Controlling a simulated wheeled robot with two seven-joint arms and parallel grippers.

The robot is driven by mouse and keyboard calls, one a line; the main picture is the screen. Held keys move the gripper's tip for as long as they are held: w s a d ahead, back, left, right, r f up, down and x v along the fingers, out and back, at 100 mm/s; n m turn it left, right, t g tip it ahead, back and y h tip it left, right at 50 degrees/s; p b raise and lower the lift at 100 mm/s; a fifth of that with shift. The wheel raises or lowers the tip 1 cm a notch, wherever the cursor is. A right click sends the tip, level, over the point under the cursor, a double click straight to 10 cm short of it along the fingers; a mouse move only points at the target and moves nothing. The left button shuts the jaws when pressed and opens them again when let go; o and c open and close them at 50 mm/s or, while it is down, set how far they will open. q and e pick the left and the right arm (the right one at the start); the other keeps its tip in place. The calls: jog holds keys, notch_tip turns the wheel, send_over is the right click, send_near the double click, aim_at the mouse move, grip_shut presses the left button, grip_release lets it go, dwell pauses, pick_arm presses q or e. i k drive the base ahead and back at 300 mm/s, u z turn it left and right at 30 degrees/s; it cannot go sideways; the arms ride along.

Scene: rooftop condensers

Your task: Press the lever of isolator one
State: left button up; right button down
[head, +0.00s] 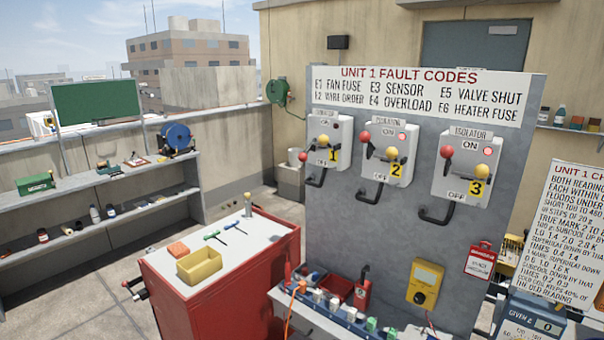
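Isolator one (328,143) is the leftmost of three pale switch boxes on the grey panel, marked with a yellow 1. A red ball knob (302,157) sits low at its left side, near the height of its OFF label. A yellowish ball (323,140) shows on its front. Which ball belongs to the lever is too small to tell. Isolator two (387,153) and isolator three (468,167) stand to its right; their red knobs sit higher, near their ON labels, and each shows a red lamp. Neither of my grippers is in view.
A red cabinet (215,305) stands in front, left of the panel, with a yellow bin (199,265) and tools on its pale top. A narrow bench with a red tray (335,288) runs below the isolators. A yellow meter (425,283) hangs on the panel.

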aim_at(303, 157)
jog(key=u, duration=1.35)
jog(key=i, duration=1.25)
jog(key=z, duration=1.4)
